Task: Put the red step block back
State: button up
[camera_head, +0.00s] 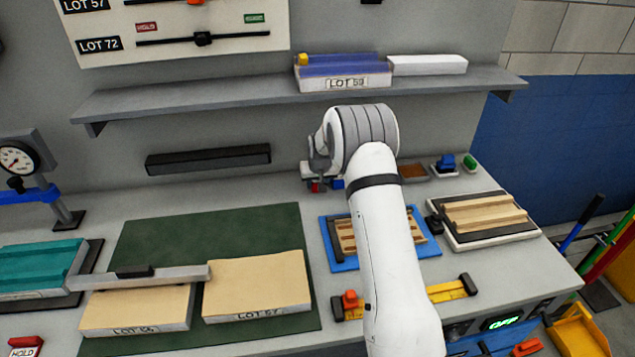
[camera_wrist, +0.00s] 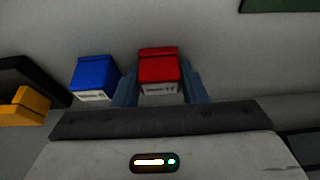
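The red step block (camera_wrist: 158,68) is between the two blue-grey fingers of my gripper (camera_wrist: 160,80) in the wrist view. The fingers lie close against its left and right sides, and the gripper looks shut on it. A pale label shows on its near face. In the head view a small bit of the red block (camera_head: 317,186) shows below my gripper (camera_head: 318,172), at the back of the bench. My arm hides much of this area. Whether the block rests on the bench or is slightly raised is not clear.
A blue block (camera_wrist: 95,76) stands just left of the red one in the wrist view, with a yellow block (camera_wrist: 27,105) farther left. A shelf (camera_head: 230,92) overhangs the back of the bench. A blue tray (camera_head: 343,264) and a green mat (camera_head: 170,230) lie in front.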

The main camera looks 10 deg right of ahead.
jog(key=o, duration=0.4)
jog(key=shift+r, duration=0.15)
jog(key=shift+r, duration=0.2)
jog(key=s+f+b+v, duration=0.1)
jog(key=s+v, duration=0.1)
jog(key=v, duration=0.8)
jog(key=s+f+b+v, duration=0.1)
jog(key=s+v, duration=0.1)
jog(key=v, duration=0.8)
jog(key=s+r, duration=0.2)
jog(key=s, duration=1.6)
jog(key=s+r+g, duration=0.1)
jog(key=s+r, duration=0.1)
jog(key=s, duration=1.6)
jog(key=shift+s+d+r, duration=0.15)
jog(key=shift+s+r, duration=0.05)
jog(key=shift+s, duration=0.05)
